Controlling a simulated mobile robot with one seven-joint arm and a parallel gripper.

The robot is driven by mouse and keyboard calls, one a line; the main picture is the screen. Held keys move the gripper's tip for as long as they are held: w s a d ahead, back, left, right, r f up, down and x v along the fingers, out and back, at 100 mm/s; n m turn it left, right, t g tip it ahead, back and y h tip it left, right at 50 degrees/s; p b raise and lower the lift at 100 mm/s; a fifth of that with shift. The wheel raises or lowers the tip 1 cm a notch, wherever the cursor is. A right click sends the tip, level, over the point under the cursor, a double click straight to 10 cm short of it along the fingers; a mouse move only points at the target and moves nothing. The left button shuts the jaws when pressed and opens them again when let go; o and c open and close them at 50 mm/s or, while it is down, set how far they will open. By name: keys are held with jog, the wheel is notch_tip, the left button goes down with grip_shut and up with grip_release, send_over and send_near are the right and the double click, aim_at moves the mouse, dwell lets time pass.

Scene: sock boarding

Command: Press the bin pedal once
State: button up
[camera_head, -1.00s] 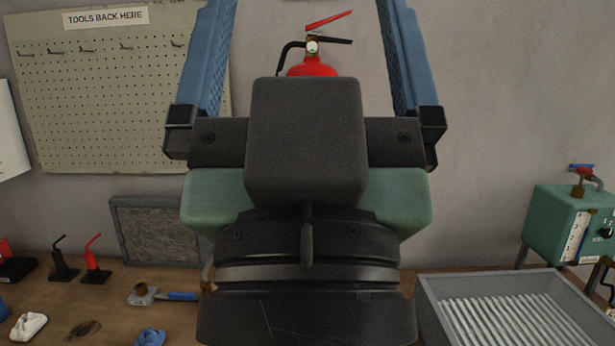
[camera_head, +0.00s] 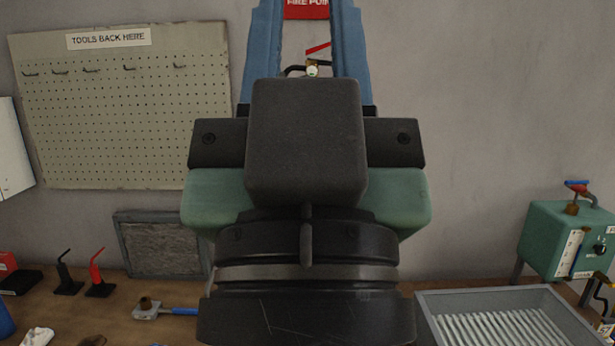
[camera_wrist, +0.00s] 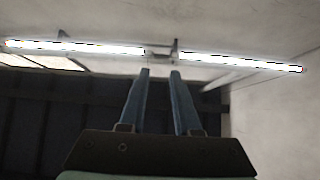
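Neither the bin nor its pedal is in view. My gripper (camera_head: 306,45) points up in front of the wall in the head view, with its blue fingertips cut off by the top edge. In the wrist view my gripper (camera_wrist: 160,73) points toward the ceiling lights. Its two fingers stand apart with a narrow gap, and nothing is held between them.
A green box (camera_head: 550,235) stands right. A pegboard (camera_head: 120,120) and fire extinguisher (camera_head: 312,71) are behind.

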grip_shut()
dwell(1.1)
